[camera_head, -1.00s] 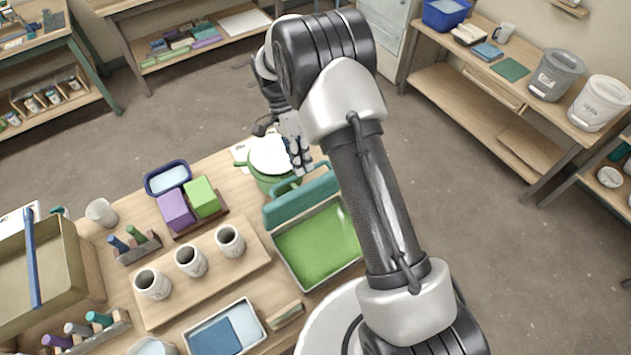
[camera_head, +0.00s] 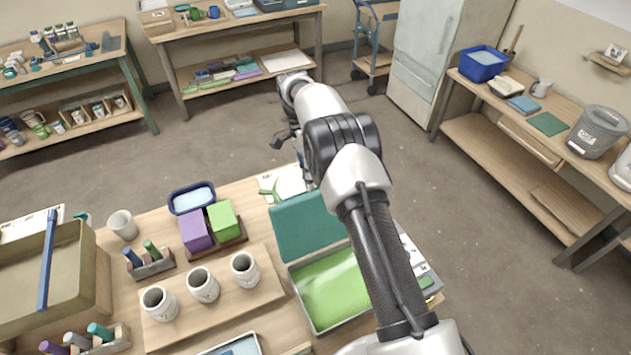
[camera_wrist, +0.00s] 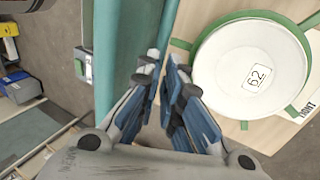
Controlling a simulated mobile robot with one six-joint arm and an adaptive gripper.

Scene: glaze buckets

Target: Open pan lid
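The pan (camera_wrist: 287,113) shows at the right of the wrist view, with a green rim and green side handles. Its round white top (camera_wrist: 250,68) bears a label reading "62"; I cannot tell lid from pan there. In the head view a green piece (camera_head: 268,189) shows beside white paper; the rest of the pan is not clear there and may be hidden by my arm. My gripper (camera_wrist: 163,62) is left of the white disc in the wrist view, apart from it in the picture. Its fingertips are close together with a narrow gap, and nothing shows between them.
The green tray (camera_head: 335,290) with an upright teal panel (camera_head: 305,226) stands near my arm. The purple block (camera_head: 195,230), green block (camera_head: 222,218) and several mugs (camera_head: 201,285) stand to the left.

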